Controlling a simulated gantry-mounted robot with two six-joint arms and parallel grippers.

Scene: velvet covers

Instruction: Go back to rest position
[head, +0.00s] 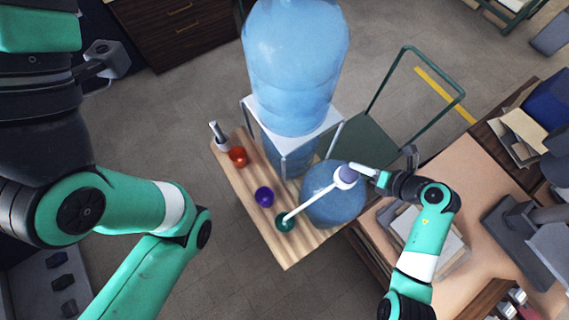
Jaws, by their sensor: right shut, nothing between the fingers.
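The rod slants down left to a dark green round piece (285,222) on a wooden board (285,254). A purple round piece (264,196) and a red round piece (238,156) also sit on the board. My left arm crosses the left side and runs out of the bottom of the head view. Its gripper is not in view.
Another blue bottle (333,208) is beside the rod. A green trolley (370,140) stands behind. A table (455,170) with books is at right. Floor left of the board is clear.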

